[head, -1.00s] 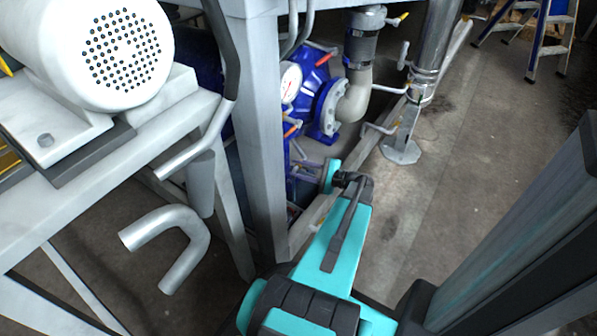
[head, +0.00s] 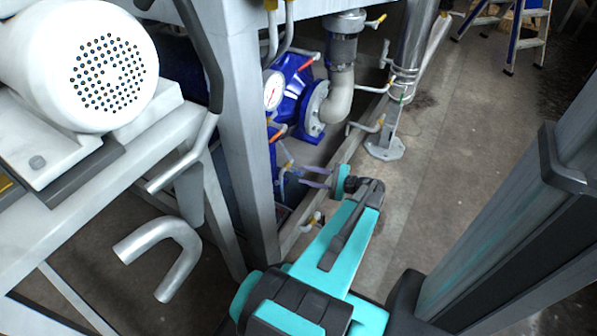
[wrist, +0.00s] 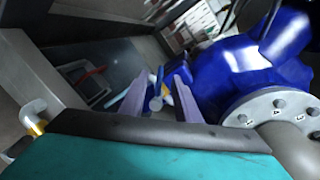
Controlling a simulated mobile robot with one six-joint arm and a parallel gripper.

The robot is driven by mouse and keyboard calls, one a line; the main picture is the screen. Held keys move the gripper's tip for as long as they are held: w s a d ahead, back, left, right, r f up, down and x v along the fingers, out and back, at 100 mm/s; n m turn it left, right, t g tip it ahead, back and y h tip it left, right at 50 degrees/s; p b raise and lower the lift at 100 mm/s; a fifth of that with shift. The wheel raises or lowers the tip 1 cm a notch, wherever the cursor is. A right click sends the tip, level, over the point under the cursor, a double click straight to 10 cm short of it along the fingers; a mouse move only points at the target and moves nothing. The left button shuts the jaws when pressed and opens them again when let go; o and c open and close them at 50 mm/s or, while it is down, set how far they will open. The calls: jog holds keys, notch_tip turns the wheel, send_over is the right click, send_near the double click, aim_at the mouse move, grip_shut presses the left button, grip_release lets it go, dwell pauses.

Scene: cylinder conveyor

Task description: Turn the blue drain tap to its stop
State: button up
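The blue drain tap (wrist: 156,100) shows in the middle of the wrist view as a small blue handle with a rounded end, beside a pale fitting. My gripper (wrist: 162,74) has its two purple-grey fingers apart, one on each side of the tap in that view. I cannot tell whether either finger touches the handle or how deep it sits between them.
A large blue pump (wrist: 240,70) with a grey flange (wrist: 262,108) stands close on the right in the wrist view. A grey frame post (head: 250,150) stands left of my arm. A red lever (wrist: 92,75) lies left. Floor at right (head: 440,190) is clear.

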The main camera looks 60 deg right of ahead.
jog(key=s, duration=0.3)
jog(key=s+p, duration=0.1)
jog(key=shift+s+d+r, duration=0.25)
jog(key=shift+s+r, duration=0.05)
jog(key=shift+s, duration=0.1)
